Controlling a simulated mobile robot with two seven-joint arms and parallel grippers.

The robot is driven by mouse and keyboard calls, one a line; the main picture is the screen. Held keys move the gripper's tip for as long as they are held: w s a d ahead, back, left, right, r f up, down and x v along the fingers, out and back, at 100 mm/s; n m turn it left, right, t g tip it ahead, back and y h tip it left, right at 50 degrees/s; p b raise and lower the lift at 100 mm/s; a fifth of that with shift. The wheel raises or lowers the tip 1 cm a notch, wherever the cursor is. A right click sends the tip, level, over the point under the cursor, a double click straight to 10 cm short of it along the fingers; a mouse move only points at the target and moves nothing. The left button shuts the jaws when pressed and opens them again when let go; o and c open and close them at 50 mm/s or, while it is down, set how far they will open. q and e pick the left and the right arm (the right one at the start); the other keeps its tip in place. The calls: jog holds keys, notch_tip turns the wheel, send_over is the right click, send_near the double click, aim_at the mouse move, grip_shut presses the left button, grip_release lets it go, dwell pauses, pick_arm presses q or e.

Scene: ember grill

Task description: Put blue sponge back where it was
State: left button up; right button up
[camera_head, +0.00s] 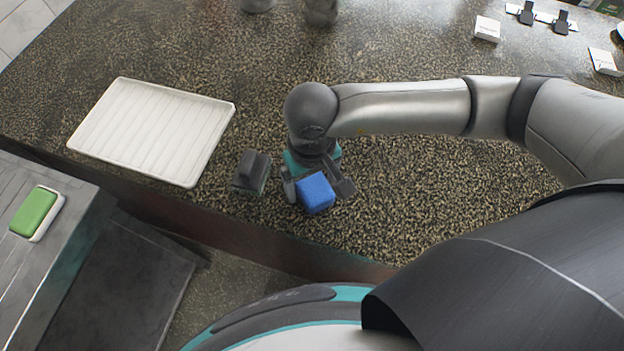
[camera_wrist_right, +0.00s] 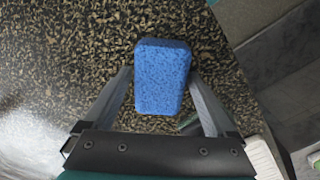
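The blue sponge (camera_head: 316,194) is a small block at the front part of the speckled counter. My right gripper (camera_head: 318,188) points down at it, with one finger on each side. In the right wrist view the sponge (camera_wrist_right: 162,78) sits between the two fingertips (camera_wrist_right: 161,72), and both tips meet its sides with no visible gap. The gripper looks shut on it. Whether the sponge touches the counter is hard to tell. My left gripper is not in view.
A white ribbed tray (camera_head: 152,130) lies on the counter at left. A dark block-shaped tool (camera_head: 252,172) stands close left of my gripper. A green sponge (camera_head: 35,212) lies on a grey surface at far left. The counter's front edge is near.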

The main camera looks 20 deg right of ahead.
aim_at(312, 183)
jog(key=shift+o, duration=0.5)
jog(key=shift+r, duration=0.2)
notch_tip(312, 183, up, 12)
dwell(0.5)
